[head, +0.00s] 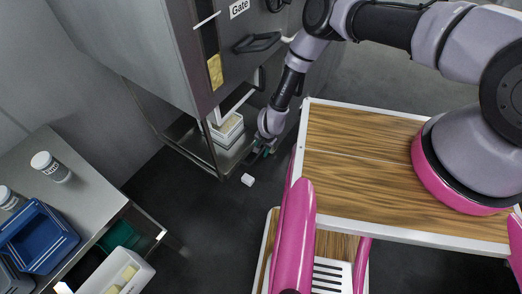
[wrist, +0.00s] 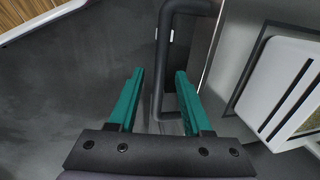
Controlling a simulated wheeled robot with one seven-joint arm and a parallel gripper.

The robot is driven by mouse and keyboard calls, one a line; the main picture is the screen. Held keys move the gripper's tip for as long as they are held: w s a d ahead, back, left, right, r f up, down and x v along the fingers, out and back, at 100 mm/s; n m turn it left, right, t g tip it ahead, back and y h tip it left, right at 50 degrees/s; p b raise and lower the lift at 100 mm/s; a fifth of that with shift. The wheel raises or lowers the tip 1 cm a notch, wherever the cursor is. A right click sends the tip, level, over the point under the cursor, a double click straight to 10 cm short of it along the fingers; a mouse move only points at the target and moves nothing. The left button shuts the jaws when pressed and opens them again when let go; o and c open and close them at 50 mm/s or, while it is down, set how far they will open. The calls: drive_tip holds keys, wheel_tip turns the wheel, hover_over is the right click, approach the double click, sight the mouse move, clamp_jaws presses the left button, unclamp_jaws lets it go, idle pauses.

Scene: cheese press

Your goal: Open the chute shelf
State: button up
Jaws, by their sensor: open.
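The press cabinet (head: 183,50) stands at the upper centre of the head view, with a "Gate" label and a black handle (head: 258,42) on its front. Below it is a low metal shelf (head: 190,140) with a white slotted box (head: 227,130) on it. My gripper (head: 264,150) is low beside the right end of this shelf. In the wrist view my gripper (wrist: 158,95) has its teal fingers apart. A dark, bent bar handle (wrist: 163,60) runs down between the fingertips, with gaps on both sides. Which panel the handle belongs to is unclear. The white box (wrist: 275,85) also shows at right.
A small white block (head: 248,180) lies on the dark floor near my gripper. A metal table (head: 85,165) at left carries white jars (head: 50,165) and a blue tray (head: 38,235). A white bin (head: 125,270) stands at the bottom left. Open floor lies between table and press.

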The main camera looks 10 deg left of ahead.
drive_tip(key=shift+f, duration=0.25)
clamp_jaws()
idle(1.4)
